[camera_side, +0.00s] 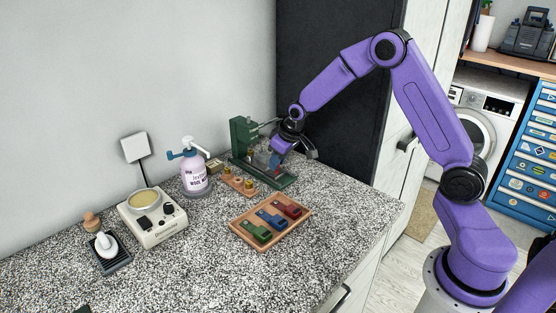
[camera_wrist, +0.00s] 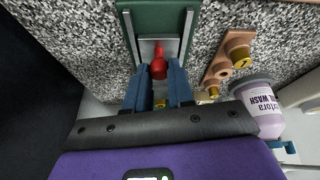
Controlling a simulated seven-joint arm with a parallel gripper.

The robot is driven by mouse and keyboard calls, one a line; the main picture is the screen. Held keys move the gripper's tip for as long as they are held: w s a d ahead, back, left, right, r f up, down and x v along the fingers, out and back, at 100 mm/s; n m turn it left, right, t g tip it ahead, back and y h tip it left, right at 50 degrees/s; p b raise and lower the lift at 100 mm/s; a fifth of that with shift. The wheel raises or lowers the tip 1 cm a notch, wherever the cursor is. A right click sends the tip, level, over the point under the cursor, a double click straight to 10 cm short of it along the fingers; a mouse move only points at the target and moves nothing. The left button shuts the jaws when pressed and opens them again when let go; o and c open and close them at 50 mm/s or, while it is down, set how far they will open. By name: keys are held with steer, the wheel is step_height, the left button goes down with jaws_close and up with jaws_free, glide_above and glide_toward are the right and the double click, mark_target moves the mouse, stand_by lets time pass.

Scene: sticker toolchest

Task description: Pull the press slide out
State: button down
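The press (camera_side: 241,137) is a dark green upright frame on a long green base at the back of the counter. In the wrist view its green base (camera_wrist: 158,20) has two grey rails with a light slide (camera_wrist: 150,48) between them. A red knob (camera_wrist: 158,69) stands at the slide's near end. My gripper (camera_side: 272,160) is at the press, low over its base. In the wrist view its blue fingers (camera_wrist: 159,78) stand on either side of the red knob, with a narrow gap between them. I cannot tell whether they grip it.
A wooden tray (camera_side: 238,224) with green, blue and red pieces lies in front. A copper-coloured strip with brass pieces (camera_side: 238,184) lies beside the press. A pump bottle (camera_side: 195,180), a cream heating device (camera_side: 152,222) and a black stand (camera_side: 113,257) are leftward. The front counter is clear.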

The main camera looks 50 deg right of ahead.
steer(key=s, duration=1.1)
steer(key=shift+s+d, duration=0.2)
steer(key=shift+d, duration=0.1)
steer(key=shift+s+a, duration=0.1)
steer(key=shift+s, duration=0.75)
steer(key=c, duration=1)
jaws_free()
steer(key=shift+a, duration=0.1)
steer(key=shift+r, duration=0.25)
